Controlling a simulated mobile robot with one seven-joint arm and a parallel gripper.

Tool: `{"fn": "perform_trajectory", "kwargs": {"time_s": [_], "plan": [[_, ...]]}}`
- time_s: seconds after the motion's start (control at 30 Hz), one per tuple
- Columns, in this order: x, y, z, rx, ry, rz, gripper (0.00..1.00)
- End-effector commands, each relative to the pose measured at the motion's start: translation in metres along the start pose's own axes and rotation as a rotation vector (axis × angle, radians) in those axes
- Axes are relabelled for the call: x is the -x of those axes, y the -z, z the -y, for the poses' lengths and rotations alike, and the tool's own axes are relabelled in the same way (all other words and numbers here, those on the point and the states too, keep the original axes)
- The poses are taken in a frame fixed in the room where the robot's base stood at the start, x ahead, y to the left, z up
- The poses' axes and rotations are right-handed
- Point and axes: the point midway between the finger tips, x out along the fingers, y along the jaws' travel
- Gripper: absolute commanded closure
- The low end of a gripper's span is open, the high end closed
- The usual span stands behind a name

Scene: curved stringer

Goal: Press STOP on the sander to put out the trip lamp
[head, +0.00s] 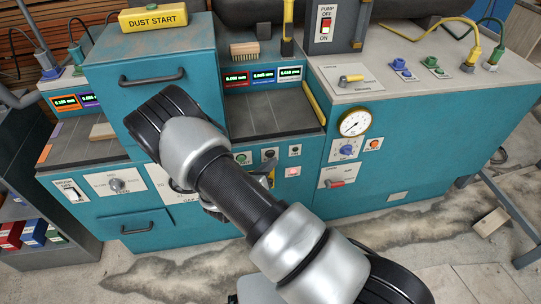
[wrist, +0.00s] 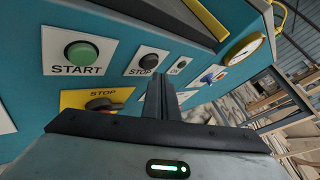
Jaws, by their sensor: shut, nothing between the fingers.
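In the wrist view, a black STOP button (wrist: 148,62) on a white plate sits on the teal panel, right of a green START button (wrist: 82,54). A yellow plate marked STOP (wrist: 103,93) with a dark and orange knob is below them. My gripper (wrist: 158,82) is shut and empty, its tips just below the black STOP button; I cannot tell whether they touch the panel. In the head view, the black button (head: 269,155) shows beside the green one (head: 243,158). A pinkish lamp (head: 292,171) looks lit below right. My arm mostly hides the gripper there.
A round gauge (head: 354,123) and a red-handled control (head: 336,183) are to the right. A yellow edge strip (head: 313,103) borders the grey worktop recess. A drawer handle (head: 152,78) juts out at the upper left. Open floor lies in front.

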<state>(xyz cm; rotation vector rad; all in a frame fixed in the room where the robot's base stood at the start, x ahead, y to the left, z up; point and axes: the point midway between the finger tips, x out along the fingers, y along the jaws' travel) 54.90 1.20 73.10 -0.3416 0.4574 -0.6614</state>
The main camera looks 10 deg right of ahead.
Motion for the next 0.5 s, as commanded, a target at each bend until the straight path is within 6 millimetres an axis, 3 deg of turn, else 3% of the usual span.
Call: {"fn": "perform_trajectory", "kwargs": {"time_s": [0.5], "plan": [[-0.0061, -0.0047, -0.0044, -0.001, 0.000, 0.000, 1.00]]}}
